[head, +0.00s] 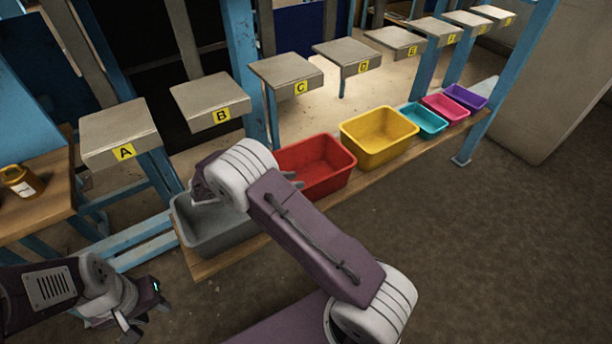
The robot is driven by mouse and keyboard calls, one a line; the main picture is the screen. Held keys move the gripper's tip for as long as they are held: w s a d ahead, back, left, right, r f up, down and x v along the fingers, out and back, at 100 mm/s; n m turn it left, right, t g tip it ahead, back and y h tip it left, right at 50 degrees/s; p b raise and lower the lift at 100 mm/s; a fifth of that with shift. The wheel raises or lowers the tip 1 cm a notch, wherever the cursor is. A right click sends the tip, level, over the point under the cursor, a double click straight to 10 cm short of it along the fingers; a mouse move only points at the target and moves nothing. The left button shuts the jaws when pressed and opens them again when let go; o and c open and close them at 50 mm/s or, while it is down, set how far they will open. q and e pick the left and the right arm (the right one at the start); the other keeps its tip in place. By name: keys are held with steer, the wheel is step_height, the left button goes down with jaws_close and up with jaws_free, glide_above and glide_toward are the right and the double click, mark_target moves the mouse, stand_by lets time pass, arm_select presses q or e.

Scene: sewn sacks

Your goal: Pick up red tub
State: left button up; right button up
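The red tub (323,180) stands upright on the low wooden shelf, between the grey tub and the yellow tub. It looks empty, and its left end is partly hidden by my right arm. My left gripper (146,315) is at the lower left, open and empty, well away from the red tub.
A grey tub (205,238) is left of the red tub, partly behind my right arm. Yellow (375,148), teal (426,122), pink (446,109) and purple (467,98) tubs stand to the right. Labelled plates, such as C (287,70), hang above. The floor at right is clear.

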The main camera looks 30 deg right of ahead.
steer(key=b+x, duration=0.1)
steer(key=x, duration=0.1)
steer(key=b+x, duration=0.2)
steer(key=x, duration=0.1)
steer(key=f+b+x, duration=0.1)
steer(key=x, duration=0.1)
steer(key=shift+s+f, duration=0.1)
steer(key=shift+s, duration=0.2)
steer(key=shift+d, duration=0.3)
jaws_close()
stand_by(0.7)
